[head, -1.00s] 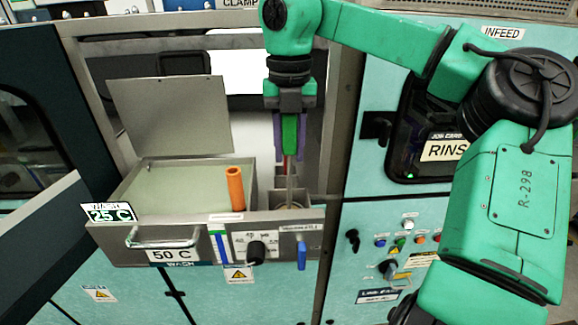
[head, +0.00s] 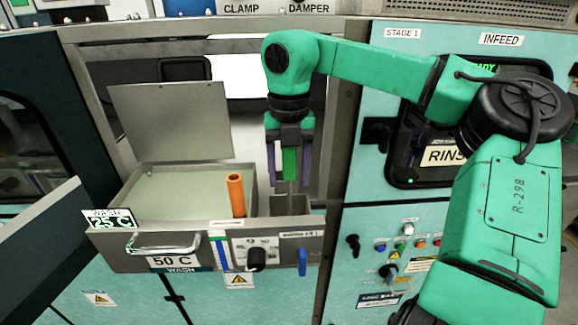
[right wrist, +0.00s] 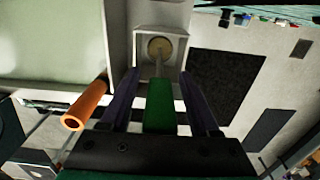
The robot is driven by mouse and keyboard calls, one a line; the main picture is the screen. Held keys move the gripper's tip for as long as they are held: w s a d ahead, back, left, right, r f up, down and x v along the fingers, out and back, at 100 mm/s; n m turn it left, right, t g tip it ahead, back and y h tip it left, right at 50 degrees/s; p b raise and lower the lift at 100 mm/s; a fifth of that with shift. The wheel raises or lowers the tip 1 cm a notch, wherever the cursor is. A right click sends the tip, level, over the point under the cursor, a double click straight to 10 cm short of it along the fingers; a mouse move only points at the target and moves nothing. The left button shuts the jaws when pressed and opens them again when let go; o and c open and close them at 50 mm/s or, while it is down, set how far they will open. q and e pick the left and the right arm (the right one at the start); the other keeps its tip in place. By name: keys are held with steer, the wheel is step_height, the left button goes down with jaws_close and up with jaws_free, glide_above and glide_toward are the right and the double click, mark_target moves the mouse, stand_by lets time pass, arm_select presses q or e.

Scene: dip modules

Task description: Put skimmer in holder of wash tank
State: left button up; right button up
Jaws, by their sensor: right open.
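The skimmer has a green handle (head: 290,163) and a thin rod. It stands upright over the small holder compartment (head: 318,203) at the right end of the wash tank (head: 115,235). In the right wrist view the rod runs from the green handle (right wrist: 160,105) to a round tan piece (right wrist: 160,48) inside the square holder (right wrist: 139,52). My right gripper (head: 289,180) is open, its purple fingers on either side of the handle with gaps showing. The skimmer's lower end is hidden by the tank front in the head view. My left gripper is not in view.
An orange tube (head: 236,194) stands at the tank's right side, close to the gripper. The tank's grey lid (head: 172,122) is raised behind. A handle bar (head: 163,246), black knob (head: 256,259) and blue lever (head: 302,262) are on the front. The rinse panel (head: 445,155) is to the right.

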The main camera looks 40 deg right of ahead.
steer(key=shift+r, duration=0.35)
step_height(320, 180, up, 12)
steer(key=shift+f+b, duration=0.2)
steer(key=shift+b, duration=0.6)
